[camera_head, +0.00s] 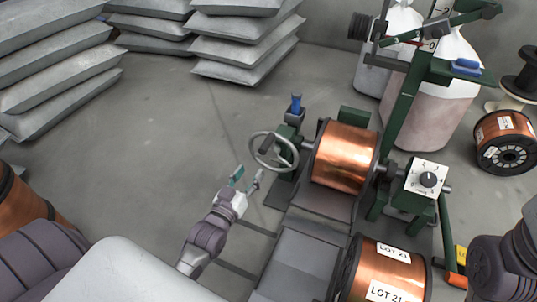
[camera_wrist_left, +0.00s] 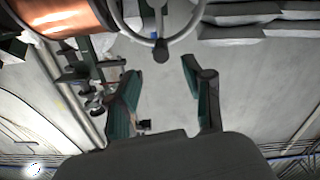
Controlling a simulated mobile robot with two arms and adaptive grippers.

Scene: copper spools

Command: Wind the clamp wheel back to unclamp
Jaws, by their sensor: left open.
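The grey clamp wheel (camera_head: 276,152) stands on the left side of the green winding machine, with a dark handle knob on it. In the left wrist view the wheel's rim (camera_wrist_left: 146,42) and dark knob (camera_wrist_left: 161,52) show at the top. My left gripper (camera_head: 248,178) is open and empty, just left of and below the wheel, apart from it. In the left wrist view its two green-padded fingers (camera_wrist_left: 160,80) are spread, with the knob above the gap between them. A copper spool (camera_head: 345,155) sits in the machine right of the wheel. My right gripper is out of view.
A second copper spool labelled LOT 21 (camera_head: 388,272) is in front of the machine. A white dial box (camera_head: 427,178) and a green post stand at right. Grey sacks (camera_head: 245,40) are stacked behind. The floor left of the wheel is clear.

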